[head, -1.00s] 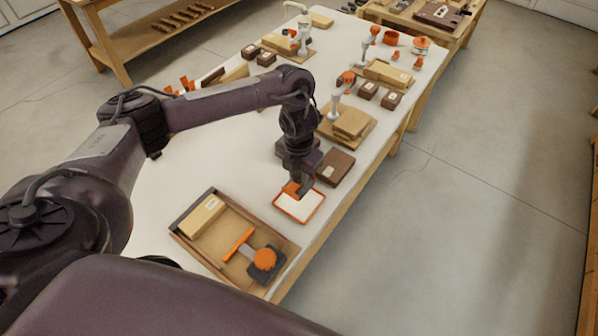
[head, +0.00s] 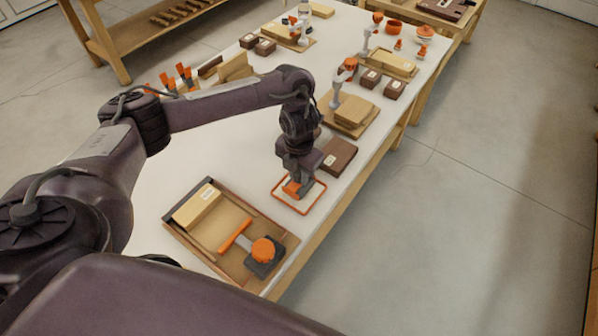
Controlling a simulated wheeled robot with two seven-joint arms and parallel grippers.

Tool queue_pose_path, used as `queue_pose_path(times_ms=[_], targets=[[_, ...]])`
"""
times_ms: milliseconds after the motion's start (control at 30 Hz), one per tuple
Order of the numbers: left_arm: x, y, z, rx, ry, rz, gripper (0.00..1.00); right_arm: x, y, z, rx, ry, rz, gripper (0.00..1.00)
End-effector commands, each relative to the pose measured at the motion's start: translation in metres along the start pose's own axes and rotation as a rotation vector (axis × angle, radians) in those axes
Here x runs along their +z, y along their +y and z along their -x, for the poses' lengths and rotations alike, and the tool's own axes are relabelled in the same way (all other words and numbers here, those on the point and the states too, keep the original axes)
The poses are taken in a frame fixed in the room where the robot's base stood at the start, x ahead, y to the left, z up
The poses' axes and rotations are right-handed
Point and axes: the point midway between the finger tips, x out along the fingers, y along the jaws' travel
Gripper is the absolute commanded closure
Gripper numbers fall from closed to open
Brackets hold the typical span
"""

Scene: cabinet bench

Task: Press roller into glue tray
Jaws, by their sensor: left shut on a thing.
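The glue tray (head: 312,199) is a shallow white tray with a thin orange rim near the front edge of the white bench. My left gripper (head: 296,179) points down over the tray and is shut on the roller (head: 293,188), whose orange and grey end shows below the fingers. The roller is over the tray's left-middle part; I cannot tell whether it touches the glue. The gripper and the roller hide part of the tray. My right gripper is not in view.
A wooden box (head: 226,228) left of the tray holds a tan block (head: 197,206) and an orange-and-grey tool (head: 262,251). A dark brown block (head: 338,155) lies just behind the tray. Stacked boards (head: 350,112) and a clamp stand farther back. Bare bench lies left of my gripper.

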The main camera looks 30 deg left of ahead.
Motion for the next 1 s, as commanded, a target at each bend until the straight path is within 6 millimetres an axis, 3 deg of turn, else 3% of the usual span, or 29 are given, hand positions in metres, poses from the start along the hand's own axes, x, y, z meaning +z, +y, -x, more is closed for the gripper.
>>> queue_pose_path(times_ms=[1000], targets=[[0.0001,-0.0001,-0.0088,0.000,0.000,0.000,0.93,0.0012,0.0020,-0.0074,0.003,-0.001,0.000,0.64]])
